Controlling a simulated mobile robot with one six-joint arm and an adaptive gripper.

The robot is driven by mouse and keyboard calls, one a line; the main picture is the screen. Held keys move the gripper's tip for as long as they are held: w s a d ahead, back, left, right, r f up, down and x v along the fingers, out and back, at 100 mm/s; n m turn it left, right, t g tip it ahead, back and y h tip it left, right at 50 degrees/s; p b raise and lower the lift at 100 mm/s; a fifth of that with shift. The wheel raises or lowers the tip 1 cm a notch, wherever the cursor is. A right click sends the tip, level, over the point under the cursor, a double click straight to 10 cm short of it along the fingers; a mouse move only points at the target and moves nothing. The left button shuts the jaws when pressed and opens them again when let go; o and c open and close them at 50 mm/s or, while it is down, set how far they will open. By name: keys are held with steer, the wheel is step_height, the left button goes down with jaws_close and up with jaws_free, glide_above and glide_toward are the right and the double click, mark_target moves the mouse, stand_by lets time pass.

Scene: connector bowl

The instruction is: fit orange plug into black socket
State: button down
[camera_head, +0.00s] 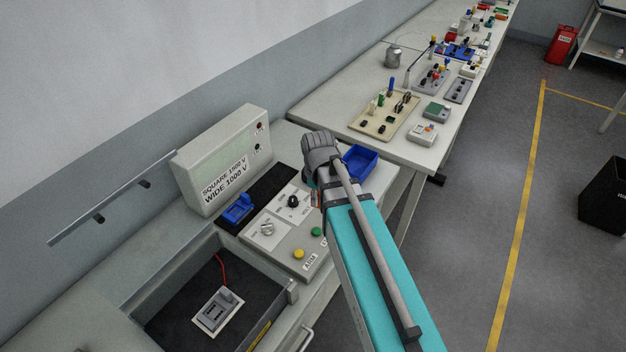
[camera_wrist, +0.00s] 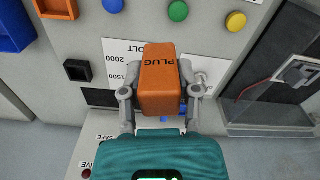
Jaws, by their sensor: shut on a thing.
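My gripper (camera_wrist: 160,94) is shut on the orange plug (camera_wrist: 160,75), a block marked PLUG, with one finger on each side. The plug is held over the dial panel and covers part of the VOLT scale in the wrist view. A square black socket (camera_wrist: 77,70) with a raised rim sits on the panel, left of the plug and apart from it.
A blue bin (camera_wrist: 12,25) lies beyond the socket; it also shows in the head view (camera_head: 360,162). Yellow (camera_head: 299,253) and green (camera_head: 316,231) buttons and a grey knob (camera_head: 267,229) stand on the panel. An open drawer (camera_head: 165,295) holds a grey device (camera_head: 217,310) with a red wire.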

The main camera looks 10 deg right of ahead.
steer(key=w+d+r+m+p, duration=0.1)
steer(key=w+r+m+p, duration=0.1)
steer(key=w, duration=0.3)
steer(key=shift+w+d+r+p, duration=0.3)
steer(key=shift+w+r+p, duration=0.1)
steer(key=shift+r+p, duration=0.2)
steer(key=w+f+b, duration=0.2)
steer(key=w, duration=0.2)
steer(key=w+f+b, duration=0.3)
steer(key=w, duration=0.1)
steer(key=w+f+b, duration=0.3)
steer(key=w, duration=0.1)
steer(key=shift+w+d+f, duration=0.2)
steer(key=shift+w+d, duration=0.05)
steer(key=shift+w+f+b, duration=0.35)
steer(key=shift+b, duration=0.15)
steer(key=shift+w+f+b, duration=0.4)
steer(key=shift+f+b, duration=0.15)
steer(key=shift+b, duration=0.05)
steer(key=shift+f+b, duration=1.4)
steer(key=shift+f, duration=0.05)
